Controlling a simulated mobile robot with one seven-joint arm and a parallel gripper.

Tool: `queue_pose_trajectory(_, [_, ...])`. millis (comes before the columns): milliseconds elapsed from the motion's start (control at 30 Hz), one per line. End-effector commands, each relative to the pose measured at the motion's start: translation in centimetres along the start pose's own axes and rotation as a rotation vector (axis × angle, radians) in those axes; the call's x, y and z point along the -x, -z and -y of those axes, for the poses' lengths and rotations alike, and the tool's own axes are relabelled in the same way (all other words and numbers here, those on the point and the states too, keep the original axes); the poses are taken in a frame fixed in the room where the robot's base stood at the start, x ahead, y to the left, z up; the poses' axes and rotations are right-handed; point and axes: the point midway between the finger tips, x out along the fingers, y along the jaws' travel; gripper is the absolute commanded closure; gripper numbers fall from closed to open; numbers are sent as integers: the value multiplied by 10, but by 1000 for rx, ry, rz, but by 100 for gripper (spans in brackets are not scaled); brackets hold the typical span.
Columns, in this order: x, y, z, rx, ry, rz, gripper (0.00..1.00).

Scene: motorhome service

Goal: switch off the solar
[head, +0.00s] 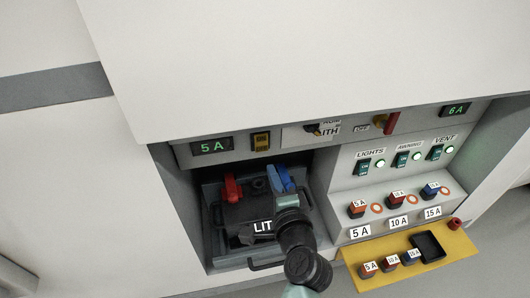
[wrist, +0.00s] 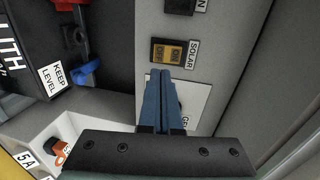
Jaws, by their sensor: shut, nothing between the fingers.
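The solar switch is a small amber rocker in a dark frame, marked SOLAR, and it shows in the wrist view (wrist: 174,53). In the head view the amber rocker (head: 261,141) sits on the upper strip, right of the green 5 A display (head: 211,146). My gripper (wrist: 162,73) is shut and empty, with its blue fingers pointing at the panel right by the switch. Its tips appear near the switch's lower edge in the wrist view; I cannot tell whether they touch. Which side of the rocker is pressed is not clear.
A white selector plate (wrist: 200,101) lies partly behind my fingers. The battery (head: 238,213) with a red clamp (head: 232,187) stands in the open bay below the strip. Lights, awning and vent switches (head: 402,159) are at the right, above fuses and a yellow tray (head: 372,279).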

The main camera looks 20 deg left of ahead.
Motion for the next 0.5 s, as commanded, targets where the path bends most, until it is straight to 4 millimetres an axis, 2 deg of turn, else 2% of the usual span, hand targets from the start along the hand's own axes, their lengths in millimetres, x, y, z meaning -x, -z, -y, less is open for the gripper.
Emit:
queue_pose_trajectory(200, [-39,0,2,-2,1,1,100])
queue_pose_trajectory(500, [-73,0,0,-2,0,0,100])
